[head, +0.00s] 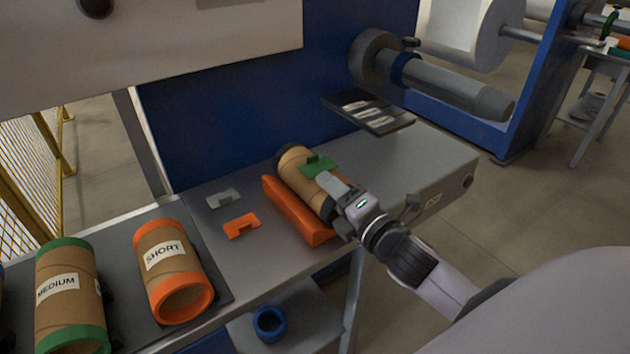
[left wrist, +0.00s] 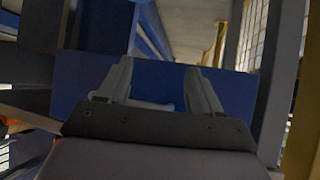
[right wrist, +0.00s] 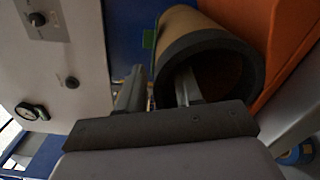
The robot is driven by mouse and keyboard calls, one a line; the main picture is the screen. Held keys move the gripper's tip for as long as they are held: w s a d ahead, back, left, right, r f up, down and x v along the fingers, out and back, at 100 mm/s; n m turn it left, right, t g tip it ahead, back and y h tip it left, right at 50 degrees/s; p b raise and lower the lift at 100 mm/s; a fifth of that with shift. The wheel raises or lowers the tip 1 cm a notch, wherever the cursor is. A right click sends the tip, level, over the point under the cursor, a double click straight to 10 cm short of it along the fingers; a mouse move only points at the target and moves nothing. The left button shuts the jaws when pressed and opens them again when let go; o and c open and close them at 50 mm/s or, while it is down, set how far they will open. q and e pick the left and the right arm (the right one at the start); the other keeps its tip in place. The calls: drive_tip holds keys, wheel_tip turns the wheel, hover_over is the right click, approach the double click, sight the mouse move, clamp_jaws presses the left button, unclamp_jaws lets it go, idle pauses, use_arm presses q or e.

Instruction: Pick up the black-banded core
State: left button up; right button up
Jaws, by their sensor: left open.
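The black-banded core (head: 296,182) is a brown tube with dark end bands. It lies in an orange cradle (head: 316,228) on the grey bench. My right gripper (head: 332,190) is at its near end, one finger over the outside. In the right wrist view my right gripper (right wrist: 160,85) has one finger inside the bore of the core (right wrist: 196,30) and the other outside the wall. I cannot tell whether both fingers press on the wall. My left gripper (left wrist: 158,85) is open and empty, seen only in the left wrist view.
A green piece (head: 318,165) is at the core's top. Orange (head: 241,225) and grey (head: 223,198) notched plates lie to the left. A dark tray (head: 368,114) and a roller shaft (head: 440,85) are behind.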

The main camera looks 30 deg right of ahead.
drive_tip(key=shift+w, duration=0.15)
clamp_jaws()
drive_tip(key=shift+r, duration=0.15)
